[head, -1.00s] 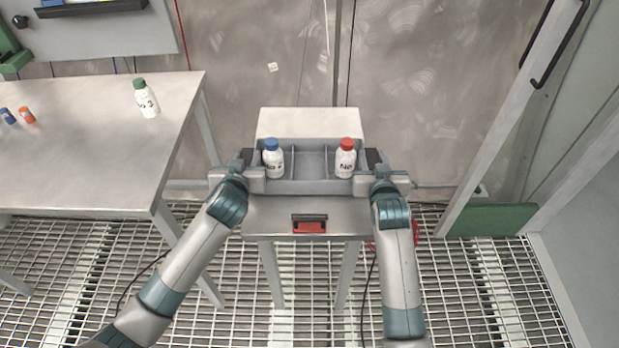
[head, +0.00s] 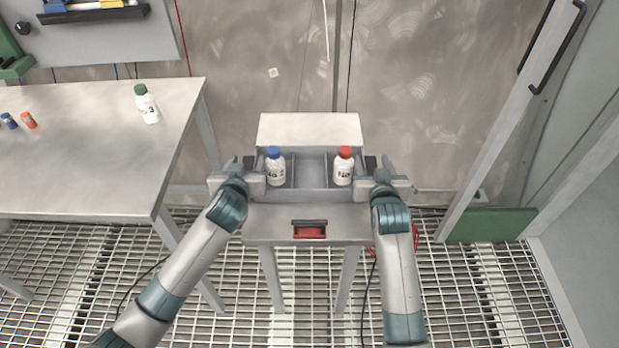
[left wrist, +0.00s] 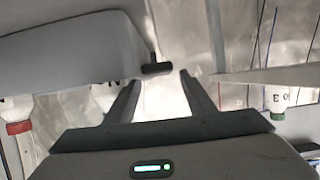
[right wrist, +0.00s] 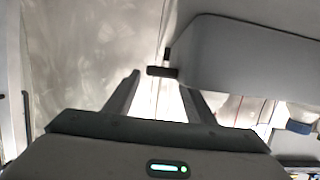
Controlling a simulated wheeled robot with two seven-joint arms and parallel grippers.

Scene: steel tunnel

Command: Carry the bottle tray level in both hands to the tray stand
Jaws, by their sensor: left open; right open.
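The grey bottle tray (head: 312,196) rests level on the stand (head: 310,128). A blue-capped white bottle (head: 275,168) stands upright in its left compartment and a red-capped white bottle (head: 343,168) in its right one. The middle of the tray is empty. My left gripper (head: 240,165) is open at the tray's left dark handle (head: 250,162); in the left wrist view this handle (left wrist: 157,68) shows between the spread fingertips. My right gripper (head: 384,165) is open at the right handle (head: 371,163); the right wrist view shows that handle (right wrist: 162,71) near the spread fingertips.
A steel table (head: 90,150) on the left holds a green-capped bottle (head: 147,104) and small blue and orange items. A red and dark fitting (head: 310,229) sits at the stand's front. A green panel (head: 490,224) and a frame stand at right.

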